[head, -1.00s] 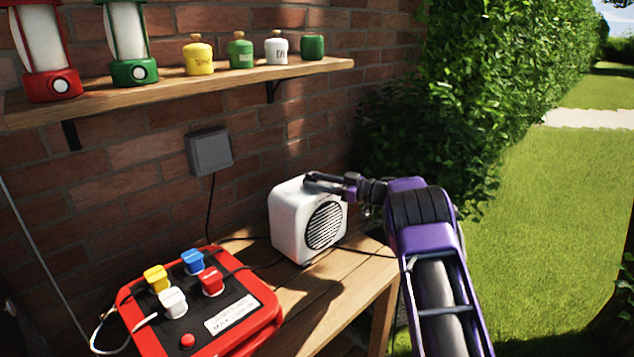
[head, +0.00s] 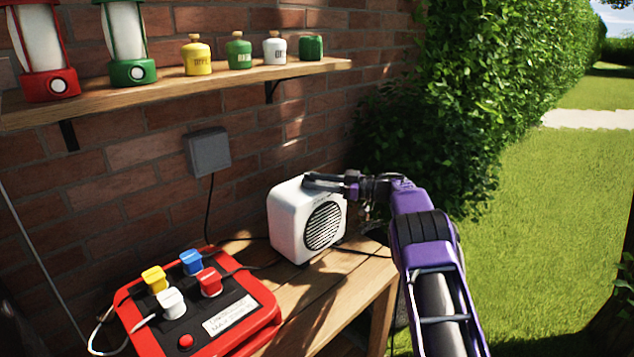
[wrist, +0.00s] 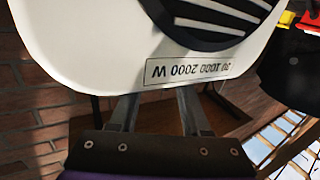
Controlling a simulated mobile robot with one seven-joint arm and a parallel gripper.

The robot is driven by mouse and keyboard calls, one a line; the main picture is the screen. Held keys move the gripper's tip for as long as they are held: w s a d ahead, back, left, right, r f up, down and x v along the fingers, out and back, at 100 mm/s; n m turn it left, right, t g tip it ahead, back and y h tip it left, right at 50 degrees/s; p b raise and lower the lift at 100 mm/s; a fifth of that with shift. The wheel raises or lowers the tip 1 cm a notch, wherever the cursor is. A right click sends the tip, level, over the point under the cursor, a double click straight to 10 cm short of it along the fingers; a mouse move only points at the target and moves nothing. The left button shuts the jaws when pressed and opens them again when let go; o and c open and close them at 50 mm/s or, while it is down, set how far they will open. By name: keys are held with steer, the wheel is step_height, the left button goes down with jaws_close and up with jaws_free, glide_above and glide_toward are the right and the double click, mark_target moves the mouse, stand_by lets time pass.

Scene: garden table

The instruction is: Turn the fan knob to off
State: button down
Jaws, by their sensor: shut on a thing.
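The fan (head: 288,222) is a white box with a round dark grille, standing on the wooden bench. My gripper (head: 312,181) reaches in from the right at its top edge and is shut there. The wrist view shows the white fan body (wrist: 95,45) upside down, with a label (wrist: 195,70) reading roughly "1000 2000 W". In that view the two fingers (wrist: 157,98) run past the label edge to the top side, slightly apart. The knob itself is hidden behind the fan edge and the fingers, so its setting cannot be read.
A red power box (head: 240,342) with several coloured plugs stands at the front left. A shelf (head: 165,92) with lanterns and small canisters hangs above on the brick wall. A grey wall box (head: 208,152) has a cable running down. Hedge and lawn lie right.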

steer(key=shift+c, duration=1.8)
jaws_free()
steer(key=p+v, duration=0.1)
steer(key=v, duration=1.6)
steer(key=shift+d, duration=0.15)
